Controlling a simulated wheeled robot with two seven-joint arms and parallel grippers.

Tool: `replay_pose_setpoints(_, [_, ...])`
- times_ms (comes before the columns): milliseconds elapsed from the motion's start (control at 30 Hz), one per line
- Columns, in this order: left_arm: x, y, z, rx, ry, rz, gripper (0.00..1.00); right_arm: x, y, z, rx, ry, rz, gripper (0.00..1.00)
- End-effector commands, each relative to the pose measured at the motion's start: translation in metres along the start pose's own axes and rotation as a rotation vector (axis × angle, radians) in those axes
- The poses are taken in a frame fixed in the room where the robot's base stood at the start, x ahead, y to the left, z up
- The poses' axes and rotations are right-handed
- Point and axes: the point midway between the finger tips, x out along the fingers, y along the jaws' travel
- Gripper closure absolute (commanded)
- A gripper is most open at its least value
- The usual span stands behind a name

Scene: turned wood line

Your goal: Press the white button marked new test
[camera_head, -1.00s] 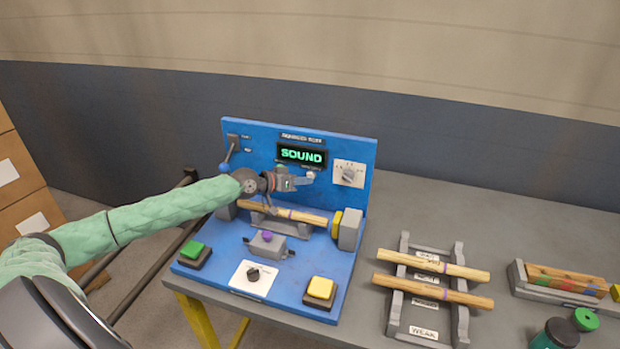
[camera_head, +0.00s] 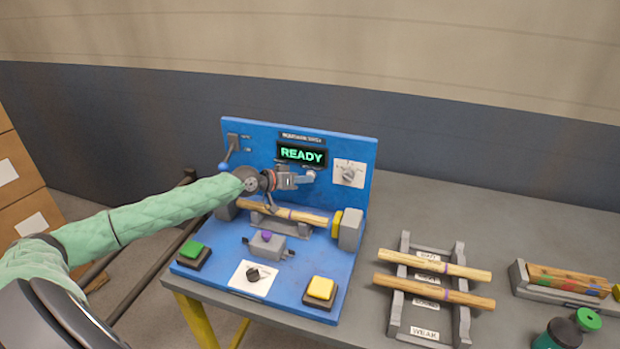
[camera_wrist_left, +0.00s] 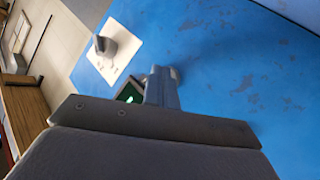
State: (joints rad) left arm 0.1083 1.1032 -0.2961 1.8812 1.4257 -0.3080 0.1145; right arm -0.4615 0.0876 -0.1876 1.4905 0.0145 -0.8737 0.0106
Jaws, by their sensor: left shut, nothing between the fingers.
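The blue test machine (camera_head: 225,262) stands on the grey table, and its display (camera_head: 302,154) reads READY in green. My left gripper (camera_head: 311,177) is shut and empty, in front of the upright panel just below the display. In the left wrist view its closed fingers (camera_wrist_left: 163,88) point at the blue panel, with a corner of the lit display (camera_wrist_left: 130,92) beside them. The white button marked new test cannot be made out; the gripper may cover it. My right gripper is not in view.
A wooden rod (camera_head: 297,215) lies across the machine below my arm. A green button (camera_head: 193,248), a yellow button (camera_head: 320,288) and a white-plated knob (camera_head: 252,275) sit in front. A rack (camera_head: 397,318) with two rods stands to the right.

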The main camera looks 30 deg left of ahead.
Motion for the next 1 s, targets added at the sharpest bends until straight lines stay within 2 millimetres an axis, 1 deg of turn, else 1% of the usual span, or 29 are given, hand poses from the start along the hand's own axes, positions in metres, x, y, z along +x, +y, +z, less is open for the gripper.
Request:
replay_pose_setpoints(267, [-0.001, 0.001, 0.0, 0.0, 0.0, 0.0, 1.0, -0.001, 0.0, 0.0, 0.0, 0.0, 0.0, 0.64])
replay_pose_setpoints(600, [-0.011, 0.008, 0.006, -0.001, -0.001, 0.0, 1.0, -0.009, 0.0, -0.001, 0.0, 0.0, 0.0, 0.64])
replay_pose_setpoints(900, [-0.011, 0.008, 0.008, 0.0, 0.0, 0.0, 1.0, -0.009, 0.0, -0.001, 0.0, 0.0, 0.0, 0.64])
replay_pose_setpoints(1000, [-0.013, 0.009, 0.008, 0.0, 0.0, 0.0, 1.0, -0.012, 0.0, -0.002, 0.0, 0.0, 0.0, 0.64])
